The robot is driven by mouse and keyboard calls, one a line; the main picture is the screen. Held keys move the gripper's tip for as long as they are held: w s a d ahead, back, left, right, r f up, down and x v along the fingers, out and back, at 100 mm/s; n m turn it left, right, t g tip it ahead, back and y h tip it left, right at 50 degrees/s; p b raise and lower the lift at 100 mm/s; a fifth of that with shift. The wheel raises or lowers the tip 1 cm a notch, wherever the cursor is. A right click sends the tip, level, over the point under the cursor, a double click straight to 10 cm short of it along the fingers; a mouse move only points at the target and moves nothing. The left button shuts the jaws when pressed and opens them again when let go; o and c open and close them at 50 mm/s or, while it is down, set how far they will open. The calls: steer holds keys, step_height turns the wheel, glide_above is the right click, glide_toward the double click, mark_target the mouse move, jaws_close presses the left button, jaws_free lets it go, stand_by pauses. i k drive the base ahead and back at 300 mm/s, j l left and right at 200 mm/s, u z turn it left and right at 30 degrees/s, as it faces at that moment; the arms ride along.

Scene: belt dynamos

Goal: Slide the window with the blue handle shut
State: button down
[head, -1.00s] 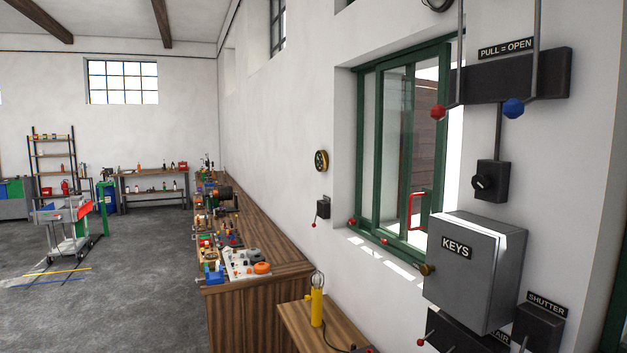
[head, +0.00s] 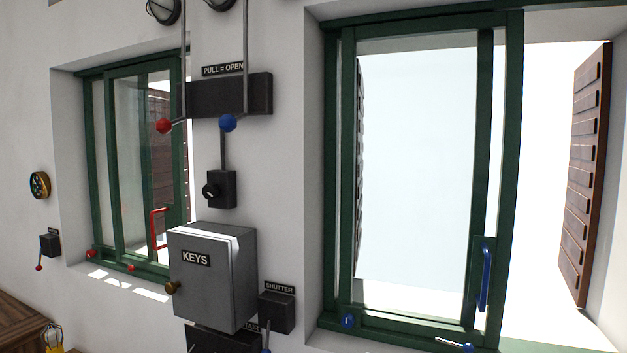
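The green-framed window with the blue handle (head: 512,150) is at the right of the head view. Its blue handle (head: 486,278) is an upright bar on a green plate, low on the sash's right side. The sash stands to the left, and an open gap with bright daylight shows to its right. A blue knob (head: 348,321) sits at the lower left of the frame, and a small blue-ended lever (head: 456,345) is on the bottom rail. My gripper is not in view.
A second green window with a red handle (head: 158,228) is at the left. Between the windows hang a grey KEYS box (head: 212,275), a SHUTTER box (head: 276,312) and a PULL = OPEN panel (head: 225,96) with red and blue knobs. A wooden shutter (head: 584,180) stands outside.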

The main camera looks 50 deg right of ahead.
mark_target(491, 256)
steer(key=z, duration=2.15)
